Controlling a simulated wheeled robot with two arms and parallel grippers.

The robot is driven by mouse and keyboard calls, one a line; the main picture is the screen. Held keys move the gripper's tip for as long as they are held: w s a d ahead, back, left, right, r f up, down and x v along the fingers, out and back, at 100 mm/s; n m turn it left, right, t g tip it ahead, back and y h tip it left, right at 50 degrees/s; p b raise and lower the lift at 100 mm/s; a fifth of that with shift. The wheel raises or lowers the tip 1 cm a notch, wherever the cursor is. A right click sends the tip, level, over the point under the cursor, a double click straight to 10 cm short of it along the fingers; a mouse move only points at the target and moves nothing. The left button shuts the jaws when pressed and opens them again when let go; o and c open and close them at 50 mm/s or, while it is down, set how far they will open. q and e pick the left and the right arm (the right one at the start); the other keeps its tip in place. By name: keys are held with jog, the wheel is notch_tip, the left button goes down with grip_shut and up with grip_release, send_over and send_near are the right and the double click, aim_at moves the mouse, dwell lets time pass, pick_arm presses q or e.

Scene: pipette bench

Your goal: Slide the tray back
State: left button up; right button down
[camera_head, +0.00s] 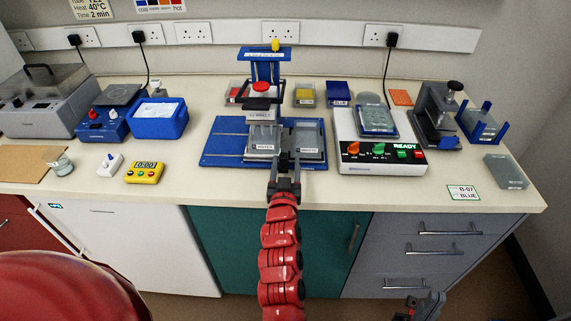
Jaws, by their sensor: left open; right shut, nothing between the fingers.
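The grey tray has a left part labelled WATER (263,138) and a right part labelled WASTE (308,141). It sits on a blue base (222,142) in the middle of the bench, in front of a blue stand (265,55). My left gripper (284,160) is open at the tray's front, close to the gap between the two parts. I cannot tell whether its fingers touch the tray. My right gripper (425,303) is shut and empty, low at the bottom right, in front of the drawers and away from the bench top.
A white device reading READY (384,160) stands close on the right. A yellow timer (145,172) and a blue tub (158,118) are on the left. A yellow box (304,95) and a dark blue box (338,93) stand behind. The bench front between timer and base is clear.

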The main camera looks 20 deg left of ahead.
pick_arm(q)
jog(key=shift+a, duration=0.15)
jog(key=p+v, duration=0.9)
jog(key=v, duration=0.8)
jog(key=shift+s, duration=0.2)
jog(key=shift+r, duration=0.1)
